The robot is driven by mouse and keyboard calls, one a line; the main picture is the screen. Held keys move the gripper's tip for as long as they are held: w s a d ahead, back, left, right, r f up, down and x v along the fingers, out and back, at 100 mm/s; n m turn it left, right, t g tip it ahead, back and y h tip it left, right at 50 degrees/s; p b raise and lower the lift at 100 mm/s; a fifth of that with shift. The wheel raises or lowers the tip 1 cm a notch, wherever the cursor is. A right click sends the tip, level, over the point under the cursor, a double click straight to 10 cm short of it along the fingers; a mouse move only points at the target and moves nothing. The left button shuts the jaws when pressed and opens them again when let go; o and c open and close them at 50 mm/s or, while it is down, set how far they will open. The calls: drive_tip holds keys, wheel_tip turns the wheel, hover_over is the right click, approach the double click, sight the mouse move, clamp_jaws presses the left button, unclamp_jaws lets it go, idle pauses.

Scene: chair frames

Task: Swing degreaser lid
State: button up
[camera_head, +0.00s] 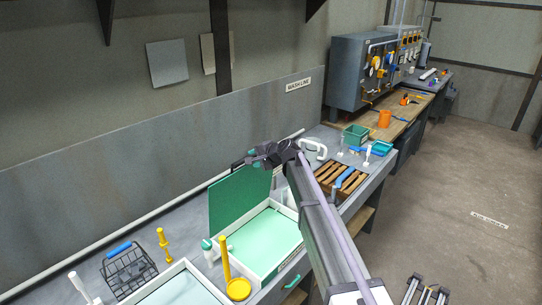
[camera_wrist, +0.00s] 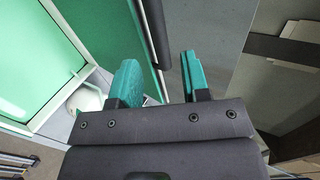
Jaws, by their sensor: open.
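The degreaser lid (camera_head: 235,203) is a flat green panel standing steeply raised at the back of a white-rimmed tank (camera_head: 298,252) with a pale green inside. My gripper (camera_head: 252,160) is at the lid's upper edge in the head view, where my arm partly hides the tank's right side. In the wrist view the teal fingers of my gripper (camera_wrist: 160,78) are spread apart. The lid (camera_wrist: 122,38) shows beyond them, and a dark bar (camera_wrist: 153,30) along its edge runs into the gap between the fingers. I cannot tell whether either finger touches it.
A yellow plunger-like tool (camera_head: 225,262) stands left of the tank, close to its wall. A wire basket (camera_head: 128,270) with a blue handle is farther left. A wooden slatted rack (camera_head: 340,178) lies to the right of my arm. A grey back panel (camera_head: 130,188) rises behind the bench.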

drive_tip(key=b+x, duration=0.4)
drive_tip(key=x, duration=0.3)
drive_tip(key=shift+w+a+f, duration=0.1)
drive_tip(key=shift+w+f, duration=0.2)
drive_tip(key=shift+f, duration=0.05)
drive_tip(key=shift+s+r, duration=0.15)
drive_tip(key=shift+r, duration=0.15)
drive_tip(key=shift+c, duration=1.1)
drive_tip(key=shift+f, duration=0.1)
drive_tip(key=c, duration=0.3)
drive_tip(key=s+d, duration=0.1)
drive_tip(key=d, duration=0.1)
drive_tip(key=s+d+f+b, duration=0.1)
drive_tip(key=s, duration=0.1)
drive_tip(key=s+d, duration=0.1)
drive_tip(key=d, duration=0.1)
drive_tip(key=shift+s+d+f, duration=0.3)
drive_tip(key=shift+s+f, duration=0.05)
drive_tip(key=shift+f, duration=0.05)
drive_tip(key=shift+c, duration=0.6)
drive_tip(key=o, duration=0.5)
drive_tip(key=shift+w, duration=0.1)
drive_tip(key=o, duration=0.3)
drive_tip(key=shift+d+r, duration=0.1)
drive_tip(key=shift+r, duration=0.05)
